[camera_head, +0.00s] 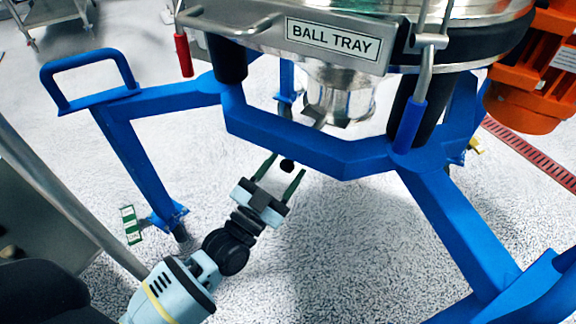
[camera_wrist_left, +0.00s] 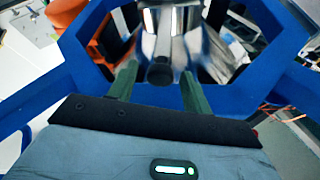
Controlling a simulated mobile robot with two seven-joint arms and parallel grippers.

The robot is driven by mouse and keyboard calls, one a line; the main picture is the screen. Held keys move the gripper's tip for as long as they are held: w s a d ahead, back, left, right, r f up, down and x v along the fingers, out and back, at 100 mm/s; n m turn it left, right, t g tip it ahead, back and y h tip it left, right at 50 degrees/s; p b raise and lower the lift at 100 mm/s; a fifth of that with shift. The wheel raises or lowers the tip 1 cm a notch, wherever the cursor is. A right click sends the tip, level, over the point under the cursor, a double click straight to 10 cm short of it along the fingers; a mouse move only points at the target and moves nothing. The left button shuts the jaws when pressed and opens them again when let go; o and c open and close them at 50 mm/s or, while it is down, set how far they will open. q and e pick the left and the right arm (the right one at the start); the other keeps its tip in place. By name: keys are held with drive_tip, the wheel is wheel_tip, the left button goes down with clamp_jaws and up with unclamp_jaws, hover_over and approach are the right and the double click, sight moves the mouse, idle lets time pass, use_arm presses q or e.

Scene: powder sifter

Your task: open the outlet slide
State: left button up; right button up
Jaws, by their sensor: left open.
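The steel outlet (camera_head: 340,97) hangs under the sifter, behind the blue frame. A dark round knob (camera_head: 287,166) shows below the frame, and it appears to be the end of the outlet slide's handle. The rest of the slide is mostly hidden by the frame. My left gripper (camera_head: 286,164) is open, with its two green fingers on either side of the knob in the picture. In the left wrist view the knob (camera_wrist_left: 160,73) sits between the fingers, with gaps on both sides. I cannot tell how deep it is between them. My right gripper is not in view.
The blue frame (camera_head: 300,150) runs just beyond the fingers, with legs at left and right. The ball tray (camera_head: 333,40) is above. A red-handled latch (camera_head: 183,55), a blue-handled latch (camera_head: 410,124) and an orange motor (camera_head: 530,75) are nearby.

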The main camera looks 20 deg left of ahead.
use_arm(q)
drive_tip(key=shift+x, duration=0.8)
drive_tip(key=shift+s, duration=0.1)
clamp_jaws()
